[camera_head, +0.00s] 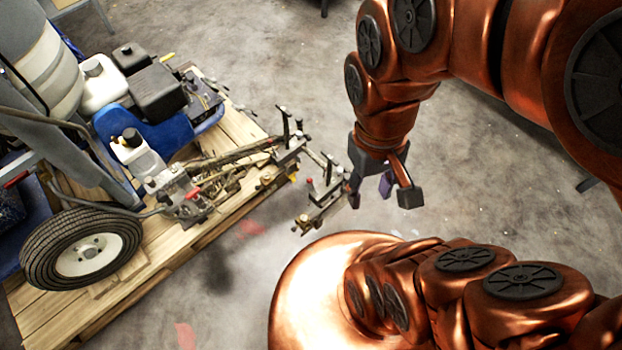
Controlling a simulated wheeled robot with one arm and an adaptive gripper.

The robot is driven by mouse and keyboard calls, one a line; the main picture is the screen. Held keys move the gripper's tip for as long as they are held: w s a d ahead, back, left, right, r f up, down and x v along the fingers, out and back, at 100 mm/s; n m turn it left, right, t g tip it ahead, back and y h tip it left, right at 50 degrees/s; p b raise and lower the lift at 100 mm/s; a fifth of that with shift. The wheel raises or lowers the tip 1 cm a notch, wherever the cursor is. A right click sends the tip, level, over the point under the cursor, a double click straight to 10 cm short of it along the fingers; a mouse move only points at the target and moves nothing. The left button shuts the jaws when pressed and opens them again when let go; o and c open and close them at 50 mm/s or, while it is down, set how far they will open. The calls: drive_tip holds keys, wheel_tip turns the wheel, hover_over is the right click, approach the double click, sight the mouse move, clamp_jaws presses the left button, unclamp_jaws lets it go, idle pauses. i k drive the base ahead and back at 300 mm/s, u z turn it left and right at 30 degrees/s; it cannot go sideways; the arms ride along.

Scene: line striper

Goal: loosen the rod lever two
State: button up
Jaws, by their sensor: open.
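The line striper's metal rod (240,153) sticks out to the right past the pallet. A black upright lever (285,124) stands on a clamp near the pallet's right corner. Another upright lever (328,168) stands on the end bracket (318,208) farther right. I cannot tell for certain which one is rod lever two. My gripper (383,196) hangs with its dark fingers apart and empty, just right of the end bracket. Its left finger overlaps the bracket's right edge in the picture, and contact cannot be told.
The striper stands on a wooden pallet (150,262), with a wheel (82,250), a black engine box (157,92) and a white bottle (138,160). My copper arm links cover the right side and lower right. Grey concrete floor (300,70) is open behind the rod.

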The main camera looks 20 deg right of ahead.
sight(309, 180)
drive_tip(key=k, duration=0.45)
drive_tip(key=u, duration=0.95)
drive_tip(key=i, duration=0.65)
drive_tip(key=z, duration=0.6)
